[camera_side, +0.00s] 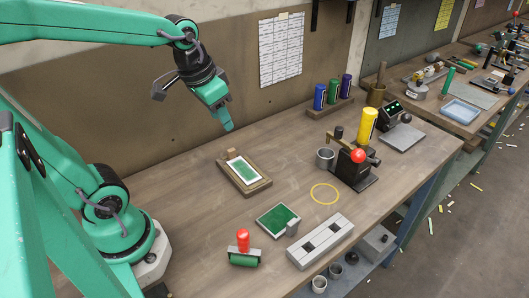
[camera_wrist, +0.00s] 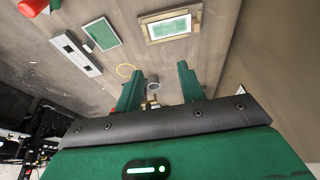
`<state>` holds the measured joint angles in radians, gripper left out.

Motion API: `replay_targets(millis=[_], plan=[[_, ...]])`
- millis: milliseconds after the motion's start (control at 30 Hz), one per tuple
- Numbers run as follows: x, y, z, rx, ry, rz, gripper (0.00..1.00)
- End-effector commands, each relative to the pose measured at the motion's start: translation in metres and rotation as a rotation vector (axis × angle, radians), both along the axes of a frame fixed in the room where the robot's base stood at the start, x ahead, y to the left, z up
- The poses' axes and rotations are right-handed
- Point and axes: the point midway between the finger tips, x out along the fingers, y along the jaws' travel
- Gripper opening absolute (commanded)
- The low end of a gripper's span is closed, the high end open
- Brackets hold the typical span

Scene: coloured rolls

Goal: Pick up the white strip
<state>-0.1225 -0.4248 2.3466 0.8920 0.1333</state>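A white piece with a green printed middle (camera_side: 243,167) lies in a wooden tray (camera_side: 262,186) on the bench. It also shows in the wrist view (camera_wrist: 170,26), in the tray near the top. A pale long block with two dark square openings (camera_side: 312,247) lies nearer the front edge; it is also in the wrist view (camera_wrist: 77,55). I cannot tell for sure which is the white strip. My gripper (camera_side: 228,128) is above and behind the tray, clear of the bench. In the wrist view its two green fingers (camera_wrist: 158,76) stand apart with nothing held between them.
A green plate (camera_side: 278,220), a red-handled roller (camera_side: 243,250) and a yellow ring (camera_side: 324,194) lie on the bench. Coloured rolls (camera_side: 333,92) stand at the back. Bench around the tray is clear.

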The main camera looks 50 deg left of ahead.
Motion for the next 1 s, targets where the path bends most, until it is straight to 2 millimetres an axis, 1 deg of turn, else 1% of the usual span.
replay_targets(millis=[100, 267, 500, 800, 1000], plan=[[0.013, 0.011, -0.009, 0.003, 0.046, 0.002, 0.39], [0.030, 0.026, -0.023, 0.005, 0.099, 0.000, 0.39], [0.051, 0.051, -0.049, -0.001, 0.180, -0.004, 0.39], [0.072, 0.085, -0.088, -0.020, 0.275, -0.012, 0.39], [0.079, 0.100, -0.108, -0.033, 0.314, -0.018, 0.39]])
